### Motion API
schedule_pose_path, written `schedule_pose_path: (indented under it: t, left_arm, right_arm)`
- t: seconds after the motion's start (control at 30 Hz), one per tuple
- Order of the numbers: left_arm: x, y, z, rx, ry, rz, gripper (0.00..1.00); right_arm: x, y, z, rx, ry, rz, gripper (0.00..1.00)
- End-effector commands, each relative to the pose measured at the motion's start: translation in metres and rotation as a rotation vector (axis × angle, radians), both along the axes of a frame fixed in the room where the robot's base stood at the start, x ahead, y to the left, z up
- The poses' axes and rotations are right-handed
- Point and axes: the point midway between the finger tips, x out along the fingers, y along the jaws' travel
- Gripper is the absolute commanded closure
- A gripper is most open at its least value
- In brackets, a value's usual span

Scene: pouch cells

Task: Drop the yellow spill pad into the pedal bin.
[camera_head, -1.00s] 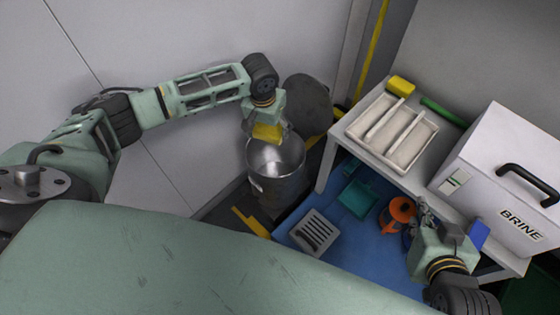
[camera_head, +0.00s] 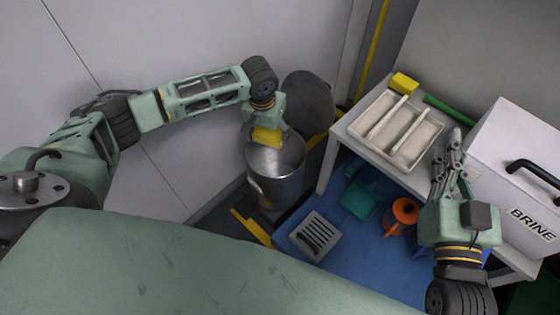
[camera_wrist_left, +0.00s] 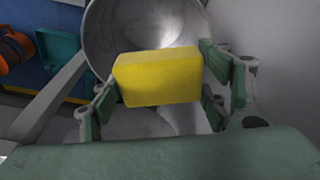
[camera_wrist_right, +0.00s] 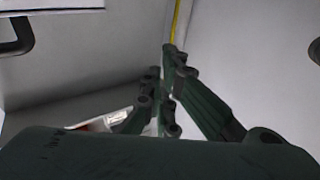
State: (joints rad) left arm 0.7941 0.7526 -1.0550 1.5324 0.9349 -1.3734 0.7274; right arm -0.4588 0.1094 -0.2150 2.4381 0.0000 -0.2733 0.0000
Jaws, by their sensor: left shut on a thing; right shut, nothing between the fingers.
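The yellow spill pad (camera_head: 266,137) is a yellow block held between the fingers of my left gripper (camera_wrist_left: 162,82). In the left wrist view the pad (camera_wrist_left: 158,76) spans the gap between both fingers. The metal pedal bin (camera_head: 277,185) stands below it with its round dark lid (camera_head: 308,102) raised. The pad is over the bin's mouth, near its back edge; in the left wrist view the open bin (camera_wrist_left: 105,30) lies just beyond the pad. My right gripper (camera_head: 452,150) is shut and empty, raised beside the white table, between the tray and the BRINE box.
A white compartment tray (camera_head: 425,150), another yellow block (camera_head: 404,83) and a green rod (camera_head: 447,108) are on the table. The white BRINE box (camera_head: 510,160) stands at right. Orange ear defenders (camera_head: 405,211), a teal container (camera_head: 358,201) and a grey slotted box (camera_head: 315,237) are on the blue surface below.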

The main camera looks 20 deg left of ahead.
Motion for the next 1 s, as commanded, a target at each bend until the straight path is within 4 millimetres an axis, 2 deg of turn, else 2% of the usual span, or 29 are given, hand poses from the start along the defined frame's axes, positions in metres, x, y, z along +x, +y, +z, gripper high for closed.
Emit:
schedule_pose_path:
  t: [0.3,0.7,0.73,0.93,1.0]
  left_arm:
    - [0.0,0.0,-0.006,0.0,0.0,0.0,0.55]
    - [0.0,0.0,-0.006,0.0,0.0,0.0,0.55]
    - [0.0,0.0,-0.006,0.0,0.0,0.0,0.28]
    - [0.0,0.0,-0.006,0.0,0.0,0.0,0.1]
    - [0.0,0.0,-0.006,0.0,0.0,0.0,0.09]
  right_arm:
    - [-0.005,0.003,0.03,0.04,-0.152,0.009,1.0]
    - [-0.006,0.003,0.036,0.047,-0.176,0.011,1.0]
    - [-0.006,0.003,0.036,0.047,-0.176,0.011,1.0]
    - [-0.006,0.003,0.036,0.047,-0.175,0.01,1.0]
    - [-0.006,0.003,0.036,0.047,-0.175,0.01,1.0]
